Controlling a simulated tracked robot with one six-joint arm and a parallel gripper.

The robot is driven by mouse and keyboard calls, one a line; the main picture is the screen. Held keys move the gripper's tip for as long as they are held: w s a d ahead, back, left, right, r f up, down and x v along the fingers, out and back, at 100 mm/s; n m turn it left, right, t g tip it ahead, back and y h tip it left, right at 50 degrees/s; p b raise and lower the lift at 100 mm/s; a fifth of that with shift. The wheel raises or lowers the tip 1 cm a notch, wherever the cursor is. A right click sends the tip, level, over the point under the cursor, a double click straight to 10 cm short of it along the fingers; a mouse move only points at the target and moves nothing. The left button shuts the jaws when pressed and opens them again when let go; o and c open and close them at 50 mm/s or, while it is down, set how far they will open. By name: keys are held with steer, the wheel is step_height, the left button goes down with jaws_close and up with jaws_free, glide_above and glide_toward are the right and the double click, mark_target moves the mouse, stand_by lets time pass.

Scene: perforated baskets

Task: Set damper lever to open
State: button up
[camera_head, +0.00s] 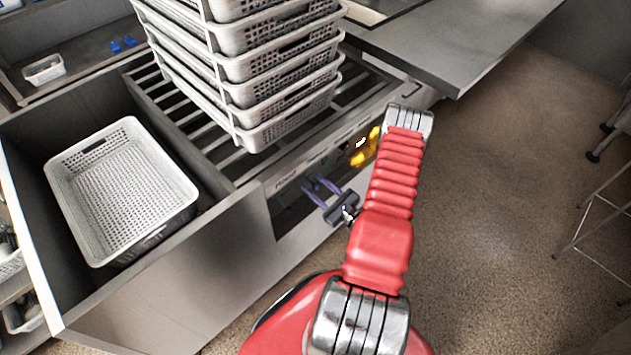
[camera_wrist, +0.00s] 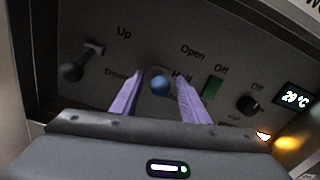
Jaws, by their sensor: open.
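The damper lever shows a blue ball knob (camera_wrist: 160,86) on the dark control panel in the wrist view, beside the labels "Open" and "Half". My gripper (camera_wrist: 160,77) is open, with one purple finger on each side of the blue knob in the picture. I cannot tell whether either finger touches it. In the head view my gripper (camera_head: 315,184) reaches the panel (camera_head: 290,190) on the front of the steel unit, and the lever itself cannot be made out there.
A dark-knobbed lever (camera_wrist: 73,71) marked "Up" is at left. A green switch (camera_wrist: 214,87), a dark rotary knob (camera_wrist: 248,104) and a 29 °C display (camera_wrist: 294,98) are at right. Stacked baskets (camera_head: 262,68) stand above the panel; one basket (camera_head: 180,196) sits in the left bin.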

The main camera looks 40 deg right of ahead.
steer(key=shift+w, duration=0.9)
steer(key=shift+c, duration=0.6)
jaws_close()
steer(key=shift+d, duration=0.25)
